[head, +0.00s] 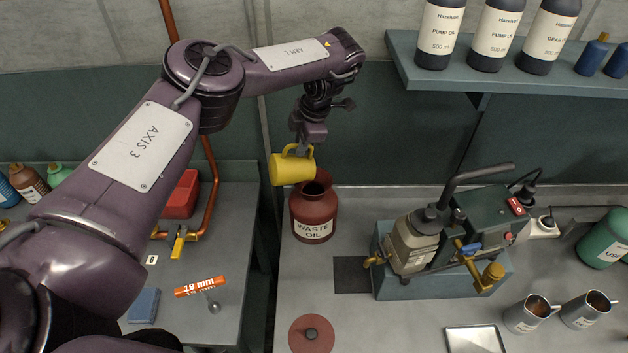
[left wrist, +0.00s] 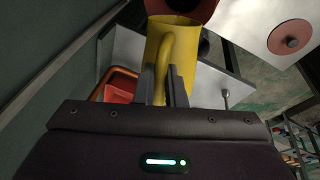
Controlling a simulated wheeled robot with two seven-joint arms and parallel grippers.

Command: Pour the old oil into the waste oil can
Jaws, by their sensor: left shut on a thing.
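A yellow mug (head: 287,169) hangs in my left gripper (head: 307,147), tilted, just above and to the left of the mouth of the waste oil can. My left gripper is shut on the mug's handle; in the left wrist view the mug (left wrist: 182,42) shows beyond the fingers (left wrist: 166,88). The waste oil can (head: 311,215) is dark red, labelled "WASTE OIL", and stands upright and open on the grey bench. The inside of the mug is hidden, and no stream of oil shows. The can's round red lid (head: 311,333) lies on the bench nearer me. My right gripper is not in view.
A vacuum pump on a blue base (head: 440,285) stands right of the can, with a dark square on the bench between. Two metal cups (head: 525,315) and a tray (head: 474,340) are at front right. A shelf (head: 500,75) with bottles hangs above.

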